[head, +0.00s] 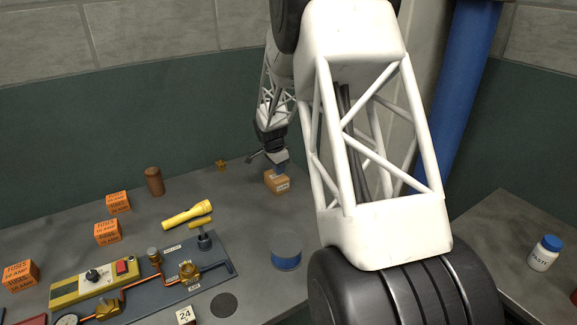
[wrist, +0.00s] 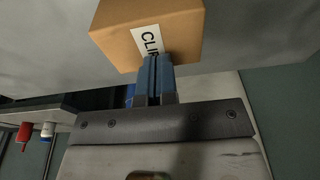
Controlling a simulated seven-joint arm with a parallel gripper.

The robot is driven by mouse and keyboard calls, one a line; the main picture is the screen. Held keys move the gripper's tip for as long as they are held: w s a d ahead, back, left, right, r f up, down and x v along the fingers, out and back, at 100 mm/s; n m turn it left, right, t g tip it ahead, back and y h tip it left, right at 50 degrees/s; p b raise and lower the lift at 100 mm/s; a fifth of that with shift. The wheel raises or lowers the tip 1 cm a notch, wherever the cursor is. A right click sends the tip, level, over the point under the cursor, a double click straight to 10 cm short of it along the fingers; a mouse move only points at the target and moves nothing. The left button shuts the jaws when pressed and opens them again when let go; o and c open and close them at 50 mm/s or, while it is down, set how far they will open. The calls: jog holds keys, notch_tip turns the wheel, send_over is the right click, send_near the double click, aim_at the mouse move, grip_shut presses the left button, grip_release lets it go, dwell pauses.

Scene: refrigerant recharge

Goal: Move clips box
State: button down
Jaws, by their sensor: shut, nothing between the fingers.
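The clips box (head: 277,183) is a small tan cardboard box with a white label, standing on the grey bench towards the back. It also shows in the wrist view (wrist: 187,25), with its label partly covered by my fingers. My gripper (head: 279,168) is at the box, and its blue fingers (wrist: 155,62) are shut together with nothing between them. The fingertips overlap the label side of the box in the wrist view. I cannot tell whether they touch it.
Orange fuse boxes (head: 108,232), a brown cylinder (head: 154,181), a yellow flashlight (head: 187,215) and a gauge panel (head: 215,265) stand left of the box. A blue round tin (head: 286,257) is nearer. A paste jar (head: 544,253) stands on the right bench (head: 500,240).

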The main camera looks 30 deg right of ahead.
jog(key=a, duration=0.5)
jog(key=a+f, duration=0.1)
jog(key=a, duration=0.9)
jog(key=shift+s+a+f, duration=0.3)
jog(key=shift+s+f, duration=0.05)
jog(key=shift+s, duration=0.05)
jog(key=shift+r, duration=0.15)
jog(key=shift+w+d+r, duration=0.1)
jog(key=shift+w+r, duration=0.1)
jog(key=shift+r, duration=0.65)
jog(key=shift+r, duration=0.15)
jog(key=shift+r, duration=0.1)
jog(key=shift+r, duration=0.1)
jog(key=a, duration=1.2)
